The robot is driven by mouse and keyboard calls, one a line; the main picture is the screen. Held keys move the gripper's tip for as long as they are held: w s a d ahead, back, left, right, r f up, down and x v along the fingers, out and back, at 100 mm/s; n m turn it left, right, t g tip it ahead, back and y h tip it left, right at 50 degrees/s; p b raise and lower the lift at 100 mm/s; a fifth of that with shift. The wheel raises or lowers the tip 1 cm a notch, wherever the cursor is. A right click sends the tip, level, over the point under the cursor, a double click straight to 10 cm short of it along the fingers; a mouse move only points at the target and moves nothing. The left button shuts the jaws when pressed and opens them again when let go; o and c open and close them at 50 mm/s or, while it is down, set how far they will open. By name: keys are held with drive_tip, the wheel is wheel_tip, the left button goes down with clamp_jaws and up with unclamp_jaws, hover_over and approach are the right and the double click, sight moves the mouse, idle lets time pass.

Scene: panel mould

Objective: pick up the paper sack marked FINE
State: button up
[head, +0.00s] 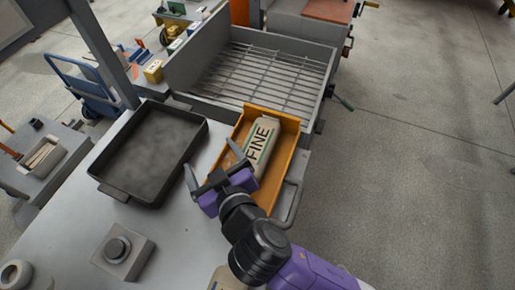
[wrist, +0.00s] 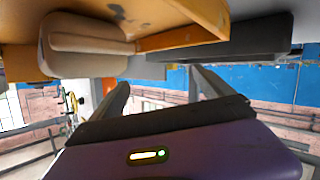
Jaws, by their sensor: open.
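The paper sack marked FINE (head: 263,140) is pale tan with dark lettering and green bands. It lies in an orange tray (head: 283,159) in the head view, toward the tray's far end. My gripper (head: 211,167) is open at the tray's near left side, apart from the sack, with nothing between its fingers. In the wrist view, the open fingers (wrist: 162,88) point at empty space. A beige rounded shape (wrist: 85,42), which looks like the sack, is at upper left beside the orange tray (wrist: 185,36). My gripper and arm cover the tray's near left part in the head view.
A dark shallow pan (head: 150,152) sits left of my gripper on the grey worktop (head: 75,220). A grey bin with a grate (head: 262,77) is beyond the tray. A block with a round knob (head: 120,251) stands at the front left. Open floor lies to the right.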

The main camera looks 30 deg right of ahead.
sight(256, 147)
drive_tip(key=d+m+g+h, duration=0.1)
drive_tip(key=m, duration=0.1)
drive_tip(key=d+r+m+g+h, duration=0.1)
drive_tip(key=m+h, duration=0.1)
drive_tip(key=d+m+h, duration=0.1)
drive_tip(key=m+h, duration=0.1)
drive_tip(key=shift+w+r+g, duration=0.1)
drive_tip(key=shift+r+g, duration=0.05)
drive_tip(key=shift+g, duration=0.25)
drive_tip(key=s+d+m+g+h, duration=0.1)
drive_tip(key=m, duration=0.1)
drive_tip(key=s+d+m+g+h, duration=0.1)
drive_tip(key=s+m, duration=0.1)
drive_tip(key=s+d+m+g+h, duration=0.1)
drive_tip(key=m+g, duration=0.1)
drive_tip(key=shift+s+r+h, duration=0.15)
drive_tip(key=shift+s+h, duration=0.15)
drive_tip(key=shift+s, duration=0.05)
drive_tip(key=shift+d, duration=0.2)
drive_tip(key=p+x, duration=0.1)
drive_tip(key=x, duration=0.6)
drive_tip(key=shift+d+f, duration=0.15)
drive_tip(key=shift+f, duration=0.1)
drive_tip(key=shift+c, duration=0.4)
drive_tip(key=c, duration=1.4)
